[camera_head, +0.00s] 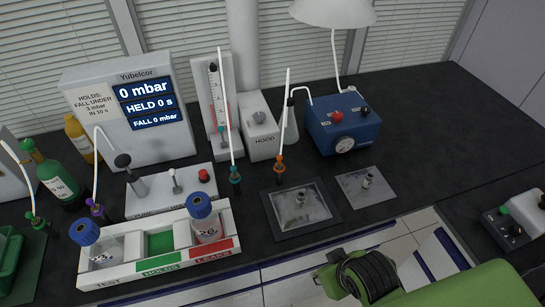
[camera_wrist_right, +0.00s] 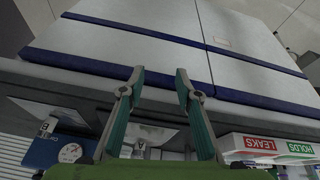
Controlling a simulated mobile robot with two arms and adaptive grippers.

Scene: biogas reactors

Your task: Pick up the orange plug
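The orange plug (camera_head: 280,168) stands upright on the black worktop in the head view, behind the dark-framed metal plate (camera_head: 290,222). A white tube rises from its top. I cannot make it out in the wrist view. My right gripper (camera_wrist_right: 160,76) is open in the wrist view, with nothing between its fingers. It faces the white and blue cabinet fronts. In the head view my right arm is at the bottom right, in front of the worktop's edge and well apart from the plug. My left gripper is in neither view.
A teal plug (camera_head: 235,180) with a tube stands left of the orange one. The blue gauge box (camera_head: 342,125) is behind right, the HOOD box (camera_head: 259,128) behind. A white tray (camera_head: 160,270) with blue-capped bottles is front left. The worktop's right part is mostly clear.

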